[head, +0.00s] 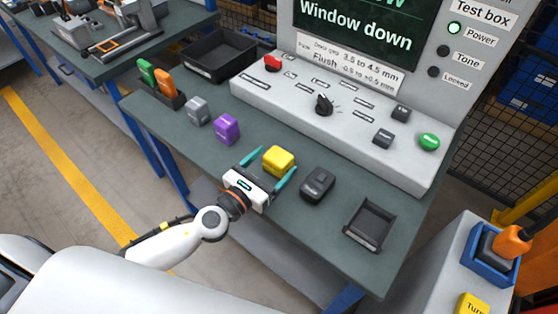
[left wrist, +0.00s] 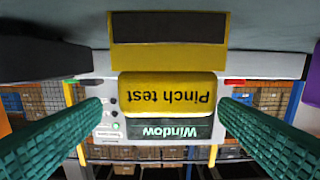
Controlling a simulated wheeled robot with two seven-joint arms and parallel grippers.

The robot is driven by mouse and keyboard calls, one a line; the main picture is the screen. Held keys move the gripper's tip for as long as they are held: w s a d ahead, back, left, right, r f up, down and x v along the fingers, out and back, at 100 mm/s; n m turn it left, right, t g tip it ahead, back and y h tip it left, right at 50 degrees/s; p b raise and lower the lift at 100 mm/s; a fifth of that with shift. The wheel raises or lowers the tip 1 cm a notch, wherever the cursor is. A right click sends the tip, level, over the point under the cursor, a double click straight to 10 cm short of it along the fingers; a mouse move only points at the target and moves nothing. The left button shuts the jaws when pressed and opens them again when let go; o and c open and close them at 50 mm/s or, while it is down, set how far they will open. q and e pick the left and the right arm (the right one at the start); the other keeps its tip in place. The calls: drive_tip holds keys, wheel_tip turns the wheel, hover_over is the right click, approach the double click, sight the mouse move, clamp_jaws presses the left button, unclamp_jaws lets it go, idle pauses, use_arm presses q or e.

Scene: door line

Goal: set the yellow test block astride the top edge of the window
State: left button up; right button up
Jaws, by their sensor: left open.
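The yellow test block (head: 278,160) sits on the dark bench top, in front of the grey control box. In the left wrist view the yellow test block (left wrist: 168,88) shows upside-down "Pinch test" lettering. My left gripper (head: 273,166) is open, with its green fingers pointing at the block. In the left wrist view the fingers of my left gripper (left wrist: 168,115) stand apart, one on each side of the block, with gaps showing. The window is not recognisable in either view. My right gripper is not in view.
On the bench (head: 330,245) are a purple block (head: 227,129), a grey block (head: 197,110), a black handset-like item (head: 318,185) and a small black tray (head: 369,226). The control box (head: 340,118) stands behind. Its screen (head: 365,25) reads "Window down". A black bin (head: 220,55) stands back left.

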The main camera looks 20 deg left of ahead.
sight(285, 150)
use_arm(q)
drive_tip(key=x, duration=0.5)
drive_tip(key=shift+w+a+f+p, duration=0.15)
drive_tip(key=shift+w+f+p, duration=0.1)
drive_tip(key=shift+f+p, duration=0.15)
drive_tip(key=c, duration=1.2)
drive_tip(key=shift+r, duration=0.15)
drive_tip(key=shift+c, duration=0.7)
